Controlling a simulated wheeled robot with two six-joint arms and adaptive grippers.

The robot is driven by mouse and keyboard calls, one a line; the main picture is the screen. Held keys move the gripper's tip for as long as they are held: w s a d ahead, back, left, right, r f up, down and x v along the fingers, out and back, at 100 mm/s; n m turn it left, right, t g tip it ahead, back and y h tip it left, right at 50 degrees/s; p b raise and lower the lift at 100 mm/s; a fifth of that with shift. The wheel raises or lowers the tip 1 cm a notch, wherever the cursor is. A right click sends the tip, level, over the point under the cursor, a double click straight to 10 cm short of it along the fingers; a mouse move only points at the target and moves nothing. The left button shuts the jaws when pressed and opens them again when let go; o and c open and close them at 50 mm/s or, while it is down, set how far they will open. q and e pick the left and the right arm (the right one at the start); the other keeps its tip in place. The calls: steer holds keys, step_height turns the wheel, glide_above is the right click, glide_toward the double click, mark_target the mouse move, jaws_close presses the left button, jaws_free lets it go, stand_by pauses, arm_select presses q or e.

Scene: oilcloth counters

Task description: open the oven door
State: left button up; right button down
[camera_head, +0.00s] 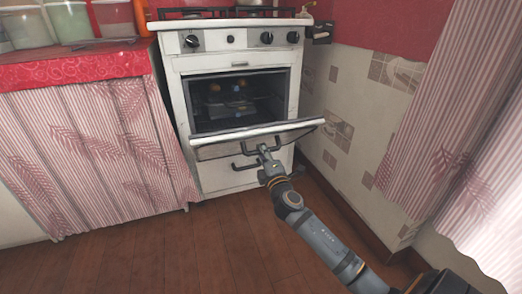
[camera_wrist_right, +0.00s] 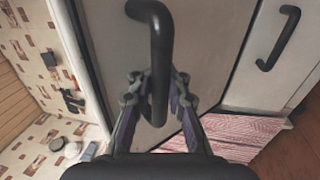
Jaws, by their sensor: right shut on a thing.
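The white oven (camera_head: 182,92) stands against the back wall in the head view. Its door (camera_head: 240,140) is tilted outward and down, partly open, and the dark oven interior (camera_head: 236,101) shows above it. My right gripper (camera_head: 268,165) is at the front of the door, shut on the black door handle. In the right wrist view the dark handle (camera_wrist_right: 160,45) runs down between the fingers of my right gripper (camera_wrist_right: 157,95). The pale door face (camera_wrist_right: 215,50) lies behind it. My left gripper is not in view.
A second black handle (camera_wrist_right: 280,38) is on the lower drawer panel. A counter with a red cloth (camera_head: 75,67) and striped curtain (camera_head: 95,145) stands left of the oven. A tiled wall (camera_head: 340,110) is close on the right. The wooden floor (camera_head: 180,245) in front is clear.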

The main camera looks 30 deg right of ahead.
steer(key=shift+r, duration=0.15)
steer(key=c, duration=1.3)
jaws_free()
steer(key=shift+s+r, duration=0.1)
steer(key=shift+s, duration=0.05)
